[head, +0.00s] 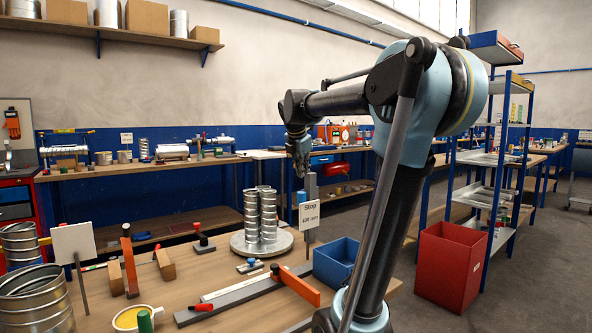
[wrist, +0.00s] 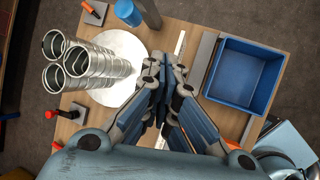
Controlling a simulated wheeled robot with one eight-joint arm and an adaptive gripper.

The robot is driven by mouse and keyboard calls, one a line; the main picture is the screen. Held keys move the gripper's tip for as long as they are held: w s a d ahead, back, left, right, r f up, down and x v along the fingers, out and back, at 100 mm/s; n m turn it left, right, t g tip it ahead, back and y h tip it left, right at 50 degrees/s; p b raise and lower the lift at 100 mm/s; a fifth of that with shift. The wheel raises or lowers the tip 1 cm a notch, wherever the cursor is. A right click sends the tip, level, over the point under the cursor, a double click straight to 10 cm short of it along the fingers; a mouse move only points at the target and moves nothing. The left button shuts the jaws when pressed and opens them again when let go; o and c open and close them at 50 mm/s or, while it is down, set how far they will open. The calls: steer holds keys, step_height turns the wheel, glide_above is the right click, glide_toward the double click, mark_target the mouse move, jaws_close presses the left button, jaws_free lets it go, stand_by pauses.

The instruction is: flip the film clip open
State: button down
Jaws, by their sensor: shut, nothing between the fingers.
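I cannot make out for sure which part is the film clip. A small blue and metal fitting (head: 250,266) lies in front of the round plate in the head view. A black clamp with a red handle (head: 203,243) stands left of the plate. My gripper (head: 301,172) is raised above the bench, near the grey post (head: 311,190), pointing down. In the wrist view my gripper (wrist: 162,88) has its fingers together, with nothing between them, between the round plate (wrist: 120,43) and the blue bin. A red-knobbed fitting (wrist: 66,112) shows at the lower left.
Metal duct tubes (head: 261,215) stand in a cluster on the plate. The blue bin (head: 338,262) sits at the bench's right. A grey rail with an orange lever (head: 296,285) crosses the front. A red bin (head: 450,265) is on the floor.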

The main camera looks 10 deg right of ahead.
steer(key=w+a+r+n+t, duration=0.1)
steer(key=w+a+r+n, duration=0.2)
steer(key=w+r+n, duration=0.4)
steer(key=w, duration=0.3)
steer(key=shift+a, duration=0.2)
steer(key=shift+w+f, duration=0.1)
steer(key=shift+f, duration=0.05)
steer(key=w+d+r+x, duration=0.1)
steer(key=w+x, duration=0.1)
steer(key=x, duration=1.1)
steer(key=shift+r, duration=0.35)
steer(key=shift+d+h, duration=0.25)
steer(key=shift+h, duration=0.05)
